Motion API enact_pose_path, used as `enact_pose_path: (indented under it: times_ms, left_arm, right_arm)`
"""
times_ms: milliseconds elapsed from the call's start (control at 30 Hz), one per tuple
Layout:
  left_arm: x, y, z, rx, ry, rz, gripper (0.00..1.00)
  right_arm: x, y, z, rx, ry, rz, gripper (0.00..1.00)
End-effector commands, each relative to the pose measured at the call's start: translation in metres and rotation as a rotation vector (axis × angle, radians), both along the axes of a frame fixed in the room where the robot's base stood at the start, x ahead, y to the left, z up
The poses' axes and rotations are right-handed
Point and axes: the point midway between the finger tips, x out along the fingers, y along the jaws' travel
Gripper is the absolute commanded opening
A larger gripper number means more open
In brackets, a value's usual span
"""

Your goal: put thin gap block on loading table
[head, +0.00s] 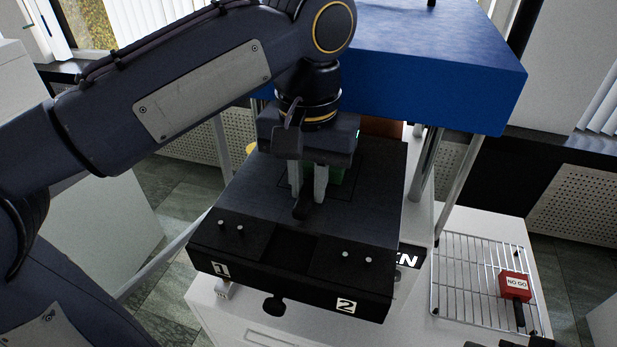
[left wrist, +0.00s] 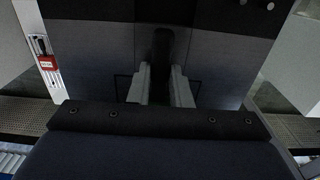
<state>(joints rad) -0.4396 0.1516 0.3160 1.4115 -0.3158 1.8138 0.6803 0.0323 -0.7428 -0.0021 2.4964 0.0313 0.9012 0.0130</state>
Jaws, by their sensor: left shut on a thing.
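My left gripper (head: 307,196) points down over the dark loading table (head: 375,200), which has labels 1 and 2 on its front face. It is shut on the dark handle (head: 300,208) of a green block, which I take for the thin gap block (head: 337,176). Only a little green shows behind the fingers. In the left wrist view the dark handle (left wrist: 162,50) sits between the two fingers of the gripper (left wrist: 163,82). The block is low over the table; I cannot tell whether it touches. My right gripper does not show.
The blue press head (head: 430,65) overhangs the table's back, with metal columns (head: 455,185) at the right. A red NO GO block (head: 515,286) with a black handle lies on a wire rack (head: 465,275) at the right. The table's front has pins and a central recess.

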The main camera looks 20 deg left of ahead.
Motion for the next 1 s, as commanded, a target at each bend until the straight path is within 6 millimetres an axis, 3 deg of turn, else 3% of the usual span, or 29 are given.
enact_pose_path:
  times_ms: [800,833,1000]
  left_arm:
    - [0.0001,0.0001,-0.0095,-0.001,-0.001,0.001,0.00]
    - [0.0002,0.0000,-0.0095,-0.001,-0.002,0.000,0.19]
    - [0.0002,0.0000,-0.0091,-0.001,-0.001,0.000,0.41]
  right_arm:
    - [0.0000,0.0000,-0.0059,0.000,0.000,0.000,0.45]
    - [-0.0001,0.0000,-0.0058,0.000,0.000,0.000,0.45]
    - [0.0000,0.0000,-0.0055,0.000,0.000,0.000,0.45]
